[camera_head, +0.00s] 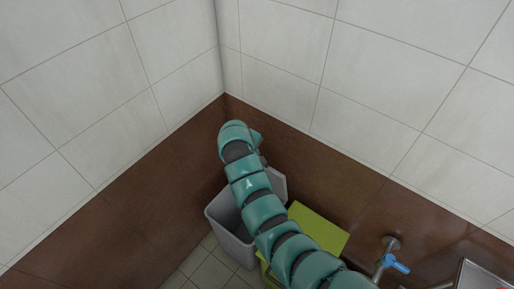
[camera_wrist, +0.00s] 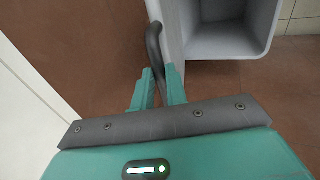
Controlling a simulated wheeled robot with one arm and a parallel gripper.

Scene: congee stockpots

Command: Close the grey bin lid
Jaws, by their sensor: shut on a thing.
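The grey bin (camera_head: 231,243) stands in the corner, its mouth open and its inside showing. It also shows at the top of the wrist view (camera_wrist: 272,12). The grey lid (camera_head: 279,184) is raised at the bin's back, partly hidden by my arm; its edge shows in the wrist view (camera_wrist: 172,38). A dark curved handle (camera_wrist: 153,40) sits on the lid's outer side. My gripper (camera_wrist: 160,76) is shut on this handle, one teal finger on each side. In the head view my arm hides the gripper and the handle.
A yellow-green bin or box (camera_head: 319,232) stands close to the right of the grey bin. A tap with a blue handle (camera_head: 396,264) and a metal sink edge (camera_head: 476,272) are at the lower right. Brown and white tiled walls (camera_head: 165,155) meet behind the bin.

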